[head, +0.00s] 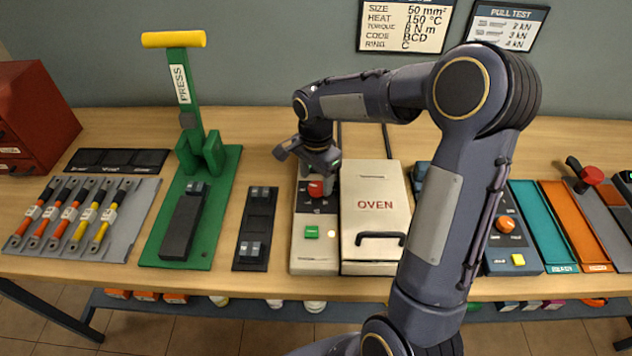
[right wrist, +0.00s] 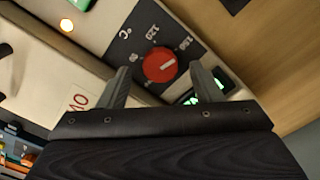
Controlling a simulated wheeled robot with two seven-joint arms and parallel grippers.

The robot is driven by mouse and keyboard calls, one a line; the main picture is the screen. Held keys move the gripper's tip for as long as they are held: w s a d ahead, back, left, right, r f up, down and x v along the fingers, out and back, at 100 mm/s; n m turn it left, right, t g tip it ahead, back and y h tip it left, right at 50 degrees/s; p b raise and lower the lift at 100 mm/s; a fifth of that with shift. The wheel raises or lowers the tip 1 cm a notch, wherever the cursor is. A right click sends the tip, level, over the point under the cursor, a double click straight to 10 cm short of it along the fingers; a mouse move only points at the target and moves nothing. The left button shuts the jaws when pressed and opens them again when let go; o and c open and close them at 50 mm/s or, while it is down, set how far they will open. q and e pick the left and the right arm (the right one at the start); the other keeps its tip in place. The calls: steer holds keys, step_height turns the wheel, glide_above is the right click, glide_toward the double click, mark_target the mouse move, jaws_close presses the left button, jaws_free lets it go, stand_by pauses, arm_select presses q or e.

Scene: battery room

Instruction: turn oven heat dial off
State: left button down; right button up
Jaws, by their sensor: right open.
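The oven (head: 376,180) stands mid-table with a closed cream lid and a dark handle. Its control panel (head: 315,240) is on its left side and carries the round red heat dial (head: 316,188). My right gripper (head: 309,166) is open above the top of this panel, close over the dial. In the right wrist view the dial (right wrist: 156,70) shows between the open fingers, with a short white mark and a scale in °C around it. Nothing is held; contact with the dial cannot be told. A green-lit display (right wrist: 213,84) is partly hidden by one finger. My left gripper is out of view.
A green press (head: 228,190) and a dark tray (head: 256,230) stand to the left. My right arm covers the table right of the oven, near a unit with an orange knob (head: 505,224).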

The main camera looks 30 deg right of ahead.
mark_target(317, 189)
steer(key=shift+f, duration=1.15)
steer(key=shift+c, duration=0.2)
steer(key=c, duration=1)
steer(key=shift+o, duration=0.2)
